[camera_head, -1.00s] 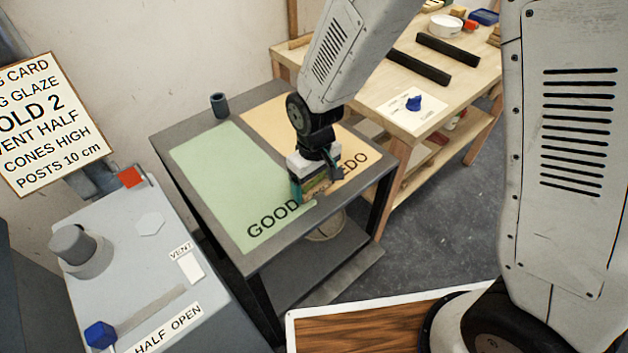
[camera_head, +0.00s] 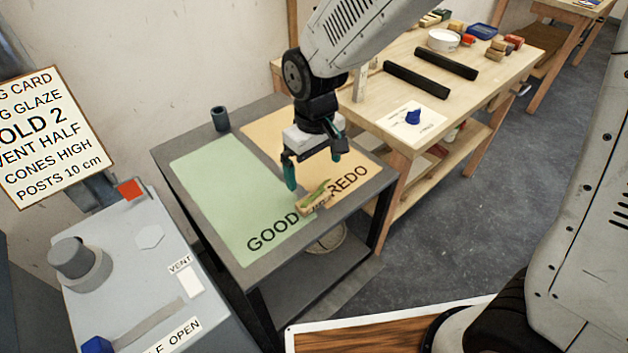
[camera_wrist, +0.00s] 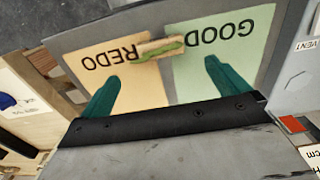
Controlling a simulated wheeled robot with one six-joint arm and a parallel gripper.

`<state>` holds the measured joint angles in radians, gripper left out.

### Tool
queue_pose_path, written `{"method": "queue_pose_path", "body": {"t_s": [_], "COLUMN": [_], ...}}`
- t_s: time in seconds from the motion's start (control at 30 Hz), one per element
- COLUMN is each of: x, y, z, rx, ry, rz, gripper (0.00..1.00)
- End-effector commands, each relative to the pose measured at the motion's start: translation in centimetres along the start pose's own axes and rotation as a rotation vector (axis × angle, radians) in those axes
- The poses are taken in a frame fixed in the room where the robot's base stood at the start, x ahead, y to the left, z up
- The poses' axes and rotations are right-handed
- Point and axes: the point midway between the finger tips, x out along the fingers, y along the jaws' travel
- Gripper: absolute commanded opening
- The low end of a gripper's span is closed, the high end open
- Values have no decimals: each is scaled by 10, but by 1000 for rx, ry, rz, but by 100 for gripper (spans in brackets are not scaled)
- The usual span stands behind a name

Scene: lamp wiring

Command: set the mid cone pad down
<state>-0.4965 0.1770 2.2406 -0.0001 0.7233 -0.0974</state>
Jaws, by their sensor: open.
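The cone pad (camera_head: 313,198), a small tan block with a green strip on top, lies on the grey table between the green GOOD area (camera_head: 222,190) and the tan REDO area (camera_head: 290,140). It sits near the front edge and appears to overlap the border of both areas. It also shows in the wrist view (camera_wrist: 160,49), lying between the two words. My gripper (camera_head: 315,172) is open above and behind the pad, apart from it. Its green fingers (camera_wrist: 160,85) are spread wide in the wrist view with nothing between them.
A grey control box (camera_head: 125,260) with a vent slider is at the front left. A wooden workbench (camera_head: 440,90) with dark bars and a blue piece on a white card (camera_head: 412,122) is at the right.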

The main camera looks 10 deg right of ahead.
Motion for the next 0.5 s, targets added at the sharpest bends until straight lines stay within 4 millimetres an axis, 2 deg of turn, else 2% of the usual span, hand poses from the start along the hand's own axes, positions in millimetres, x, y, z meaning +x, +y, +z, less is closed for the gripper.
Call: {"method": "queue_pose_path", "body": {"t_s": [0.1,0.4,0.5], "x": [-14,-23,-33], "y": [0,1,8], "z": [0,1,8], "rx": [0,2,24], "ry": [2,0,7], "rz": [0,0,1], "gripper": [100,100,100]}}
